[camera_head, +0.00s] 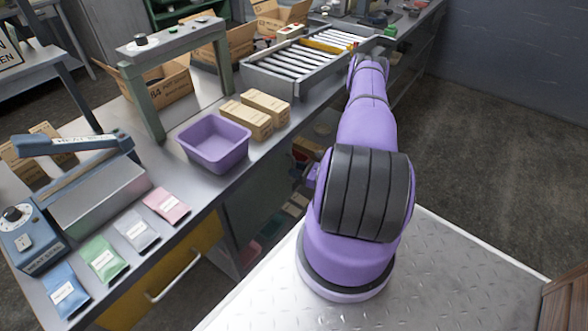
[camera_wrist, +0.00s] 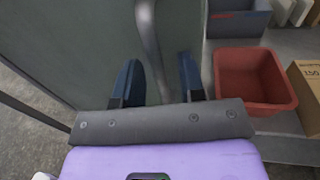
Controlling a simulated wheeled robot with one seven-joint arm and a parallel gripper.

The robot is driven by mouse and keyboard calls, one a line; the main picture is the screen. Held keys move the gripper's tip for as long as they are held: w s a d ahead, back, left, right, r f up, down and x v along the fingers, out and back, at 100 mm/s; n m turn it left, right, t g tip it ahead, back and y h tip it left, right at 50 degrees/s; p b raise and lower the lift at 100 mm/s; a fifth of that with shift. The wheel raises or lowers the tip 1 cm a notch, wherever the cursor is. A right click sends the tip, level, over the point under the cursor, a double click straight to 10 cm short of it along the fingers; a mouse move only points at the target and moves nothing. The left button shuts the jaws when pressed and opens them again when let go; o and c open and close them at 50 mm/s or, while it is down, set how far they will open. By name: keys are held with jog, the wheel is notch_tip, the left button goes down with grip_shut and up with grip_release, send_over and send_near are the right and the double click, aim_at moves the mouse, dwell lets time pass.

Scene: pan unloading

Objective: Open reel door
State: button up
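In the wrist view, a grey-green door panel (camera_wrist: 75,45) fills the left and upper middle. A curved grey bar handle (camera_wrist: 147,32) runs down it. My gripper (camera_wrist: 159,62) is open, with its two dark blue fingers apart on either side of the handle. The handle's lower part lies between the fingers, and I see a gap to each finger. In the head view my purple arm reaches away along the bench, and my gripper is hidden behind it. I cannot make out the handle there.
Right of the panel, the wrist view shows a red bin (camera_wrist: 252,78) and a cardboard box (camera_wrist: 308,88) on a grey surface. In the head view, the bench holds a purple bin (camera_head: 214,143), small boxes (camera_head: 246,119) and a roller conveyor (camera_head: 292,80). Open floor lies right of my arm.

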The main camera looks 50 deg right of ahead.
jog(key=shift+w+a, duration=0.15)
jog(key=shift+w, duration=0.35)
grip_shut()
